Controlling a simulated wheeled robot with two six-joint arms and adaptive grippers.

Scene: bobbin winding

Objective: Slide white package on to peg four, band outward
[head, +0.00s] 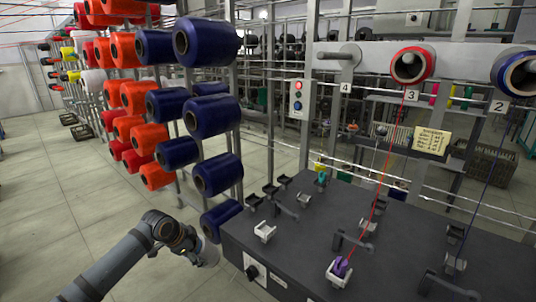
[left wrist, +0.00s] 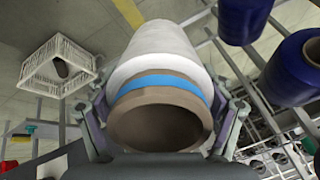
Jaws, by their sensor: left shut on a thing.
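My left gripper (left wrist: 162,108) is shut on the white package (left wrist: 163,45), with one finger on each side of it. The package is a white cone-shaped roll on a brown tube; a blue band (left wrist: 160,84) circles the tube end facing the wrist camera. In the head view my left arm hangs low at the left of the dark bench, and the gripper is mostly hidden behind its own wrist. Peg four (head: 338,57) is a bare grey peg on the rail, above the label 4 (head: 346,87). My right gripper is not in view.
Peg three beside it holds a red package (head: 412,66), and peg two a dark blue one (head: 518,73). A rack of red and blue packages (head: 213,116) stands left of the bench (head: 300,240). A white crate (left wrist: 50,72) shows in the left wrist view.

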